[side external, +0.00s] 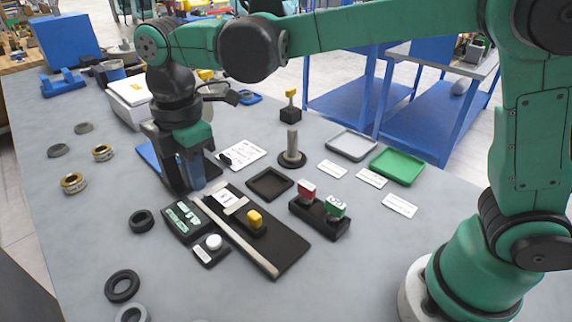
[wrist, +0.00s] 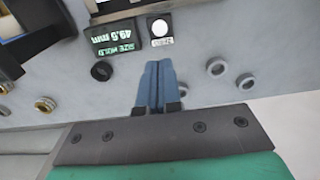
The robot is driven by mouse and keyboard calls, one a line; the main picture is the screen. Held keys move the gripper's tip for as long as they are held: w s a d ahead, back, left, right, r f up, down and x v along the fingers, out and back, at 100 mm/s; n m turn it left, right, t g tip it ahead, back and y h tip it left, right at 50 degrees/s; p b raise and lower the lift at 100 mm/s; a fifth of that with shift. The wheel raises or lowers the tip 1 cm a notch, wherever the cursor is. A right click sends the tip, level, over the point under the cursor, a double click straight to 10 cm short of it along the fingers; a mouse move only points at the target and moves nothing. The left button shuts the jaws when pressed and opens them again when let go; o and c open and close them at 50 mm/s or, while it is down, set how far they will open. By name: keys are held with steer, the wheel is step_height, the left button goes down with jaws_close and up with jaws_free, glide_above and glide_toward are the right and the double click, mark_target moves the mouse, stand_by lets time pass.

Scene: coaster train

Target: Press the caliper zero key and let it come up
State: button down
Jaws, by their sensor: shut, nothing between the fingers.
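The caliper zero key is a round white button (side external: 213,241) on a small black box in front of the caliper readout (side external: 186,219). The key (wrist: 160,28) also shows in the wrist view, beside the readout (wrist: 114,38), which shows upside-down text seeming to read 49.5 mm. The key looks raised. My gripper (side external: 192,187) has blue fingers pointing down behind the readout in the side view. In the wrist view, my gripper (wrist: 158,64) is shut and empty, its tips apart from the key in the picture. Its height above the table is unclear.
The caliper's dark base (side external: 275,250) with a yellow-topped slider (side external: 254,219) lies right of the readout.

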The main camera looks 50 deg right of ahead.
mark_target(213, 240)
step_height(213, 240, down, 12)
steer(key=shift+f, duration=0.1)
stand_by(0.5)
steer(key=shift+f, duration=0.9)
step_height(213, 240, up, 15)
steer(key=shift+f, duration=0.2)
stand_by(0.4)
steer(key=s+d+m+t, duration=0.3)
steer(key=s+d+m, duration=0.1)
steer(key=d+m, duration=0.4)
steer(key=s+d+f+m+t, duration=0.1)
steer(key=s+d+m+t, duration=0.2)
steer(key=d+m, duration=0.5)
steer(key=shift+s+d+f+m+t, duration=0.2)
steer(key=shift+s+m+t, duration=0.3)
steer(key=shift+m, duration=0.5)
